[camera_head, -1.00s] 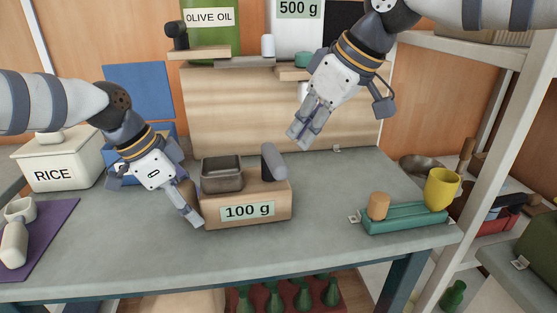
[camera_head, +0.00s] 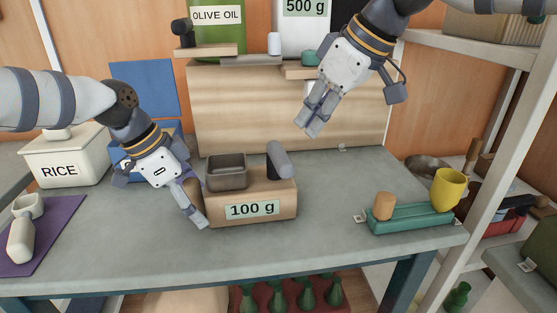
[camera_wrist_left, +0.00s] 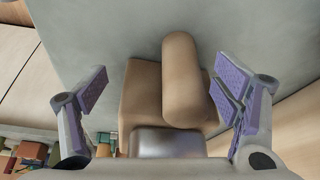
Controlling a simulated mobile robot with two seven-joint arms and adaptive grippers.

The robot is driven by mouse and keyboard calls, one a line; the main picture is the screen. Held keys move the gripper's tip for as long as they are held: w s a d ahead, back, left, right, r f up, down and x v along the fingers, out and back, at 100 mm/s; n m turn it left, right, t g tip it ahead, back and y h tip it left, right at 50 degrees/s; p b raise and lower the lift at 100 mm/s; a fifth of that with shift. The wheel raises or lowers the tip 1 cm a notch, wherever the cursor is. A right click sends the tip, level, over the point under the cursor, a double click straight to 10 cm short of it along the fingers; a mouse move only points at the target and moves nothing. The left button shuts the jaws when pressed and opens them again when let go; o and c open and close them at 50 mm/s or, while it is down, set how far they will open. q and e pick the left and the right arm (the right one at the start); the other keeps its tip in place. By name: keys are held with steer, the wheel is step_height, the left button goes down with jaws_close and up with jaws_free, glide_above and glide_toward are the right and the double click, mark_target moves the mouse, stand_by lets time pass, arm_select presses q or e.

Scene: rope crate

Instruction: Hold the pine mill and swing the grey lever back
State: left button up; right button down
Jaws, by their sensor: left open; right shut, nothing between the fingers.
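The pine mill (camera_head: 284,198), a pale wooden block labelled 100 g, stands upright on the bench; its block also shows in the left wrist view (camera_wrist_left: 138,90). A grey open hopper (camera_head: 227,178) sits on top. The grey lever (camera_head: 279,160) rises at the mill's right end, leaning slightly left. A brown rounded piece (camera_wrist_left: 184,80) shows at the mill's left end. My left gripper (camera_head: 196,205) is open at that left end, its fingers either side of the block in the wrist view; contact is unclear. My right gripper (camera_head: 312,122) is shut and empty, above and behind the lever.
A wooden box (camera_head: 350,115) stands behind the mill. A rice box (camera_head: 68,160) and purple mat (camera_head: 50,235) are left. The bench (camera_head: 335,235) is clear in front.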

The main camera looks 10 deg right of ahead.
arm_select(q)
steer(key=v, duration=1.2)
steer(key=shift+a, duration=0.1)
